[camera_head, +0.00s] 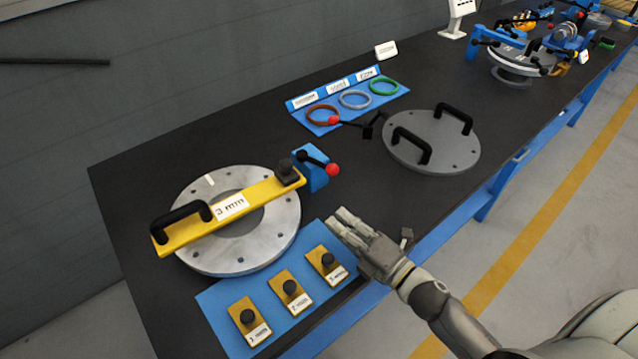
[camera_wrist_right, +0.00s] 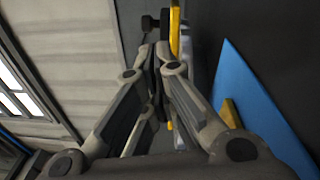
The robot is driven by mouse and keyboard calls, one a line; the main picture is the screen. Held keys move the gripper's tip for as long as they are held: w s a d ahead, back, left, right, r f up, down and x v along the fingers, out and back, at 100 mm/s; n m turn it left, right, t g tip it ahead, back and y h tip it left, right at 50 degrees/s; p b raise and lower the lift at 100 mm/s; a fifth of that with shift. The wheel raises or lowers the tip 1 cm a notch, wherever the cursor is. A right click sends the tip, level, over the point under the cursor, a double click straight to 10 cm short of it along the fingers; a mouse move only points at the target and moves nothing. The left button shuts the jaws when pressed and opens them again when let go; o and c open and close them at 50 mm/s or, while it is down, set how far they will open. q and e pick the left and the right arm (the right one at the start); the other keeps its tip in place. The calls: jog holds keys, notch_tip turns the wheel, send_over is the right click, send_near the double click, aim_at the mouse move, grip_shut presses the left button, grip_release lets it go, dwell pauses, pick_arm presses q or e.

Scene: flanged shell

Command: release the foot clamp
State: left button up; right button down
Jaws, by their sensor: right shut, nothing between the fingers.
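A blue clamp block (camera_head: 312,172) with a black lever and a red knob (camera_head: 333,169) stands at the right end of a yellow bar marked 3 mm (camera_head: 203,223). The bar lies across a grey flanged ring (camera_head: 275,238) and has a black handle and a black block at its ends. My right gripper (camera_head: 342,219) is shut and empty, to the right of the ring and nearer the front than the clamp, apart from both. In the right wrist view its fingers (camera_wrist_right: 160,55) are together, with part of the yellow bar (camera_wrist_right: 174,32) beyond them. My left gripper is out of view.
A blue mat (camera_head: 222,312) with several yellow gauge pieces lies in front of the ring. A grey round cover (camera_head: 437,155) with two black handles lies to the right.

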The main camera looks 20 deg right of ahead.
aim_at(322, 164)
jog(key=shift+w, duration=0.15)
jog(key=p+x, duration=0.2)
jog(key=x, duration=0.8)
jog(key=shift+r, duration=0.15)
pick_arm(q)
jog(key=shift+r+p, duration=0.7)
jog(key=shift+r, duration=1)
pick_arm(e)
jog(key=shift+w+d+r, duration=0.1)
jog(key=shift+w+d, duration=0.45)
jog(key=shift+d, duration=0.2)
jog(key=shift+w+d+r, duration=0.15)
jog(key=shift+w+d, duration=0.4)
jog(key=shift+d, duration=0.25)
